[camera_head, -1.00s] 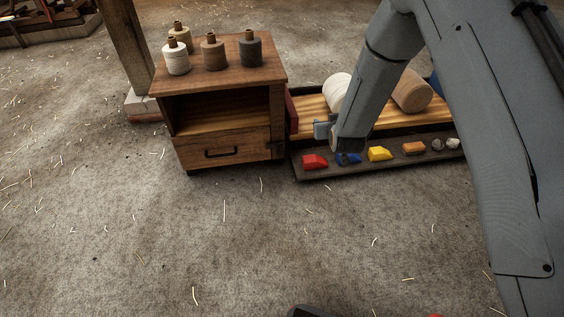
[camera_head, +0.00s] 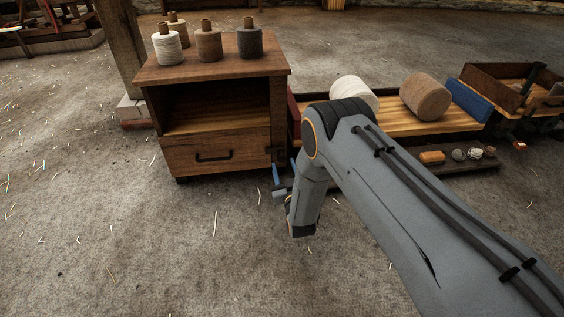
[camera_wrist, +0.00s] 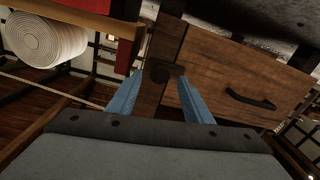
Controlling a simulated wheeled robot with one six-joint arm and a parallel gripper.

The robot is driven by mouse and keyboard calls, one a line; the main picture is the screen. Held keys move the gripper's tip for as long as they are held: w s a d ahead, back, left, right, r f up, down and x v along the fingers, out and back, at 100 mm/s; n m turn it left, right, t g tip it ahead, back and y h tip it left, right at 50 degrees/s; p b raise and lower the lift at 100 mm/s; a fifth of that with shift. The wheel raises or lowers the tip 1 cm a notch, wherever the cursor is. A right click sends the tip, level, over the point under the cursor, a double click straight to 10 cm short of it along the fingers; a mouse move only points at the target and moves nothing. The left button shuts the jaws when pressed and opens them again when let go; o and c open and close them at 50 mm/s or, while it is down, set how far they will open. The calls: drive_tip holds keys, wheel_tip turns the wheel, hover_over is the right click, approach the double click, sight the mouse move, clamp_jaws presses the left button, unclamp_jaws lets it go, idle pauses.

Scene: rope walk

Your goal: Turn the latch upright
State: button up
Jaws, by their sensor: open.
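A small dark latch (camera_wrist: 166,71) sits on the wooden cabinet's front post, beside the drawer (camera_wrist: 240,88). In the head view the latch (camera_head: 278,154) is a small dark shape at the right end of the drawer front (camera_head: 215,153); its exact tilt is hard to tell there. In the wrist view it appears to lie across the post. My gripper (camera_wrist: 160,83) is open and empty, its two blue fingers pointing at the latch, one on either side of it in the picture. I cannot tell whether they touch it. The gripper also shows in the head view (camera_head: 284,167), low before the cabinet's right corner.
Several thread spools (camera_head: 208,41) stand on the cabinet top (camera_head: 225,66). The drawer has a dark handle (camera_head: 214,158). Right of the cabinet is a low wooden bench (camera_head: 390,120) with large rolls. A dark tray (camera_head: 470,169) with small objects lies before it. The floor at front left is clear.

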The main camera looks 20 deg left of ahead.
sight(282, 160)
drive_tip(key=shift+b+x, duration=1.25)
drive_tip(key=shift+x, duration=1.5)
drive_tip(key=shift+c, duration=0.3)
drive_tip(key=c, duration=1)
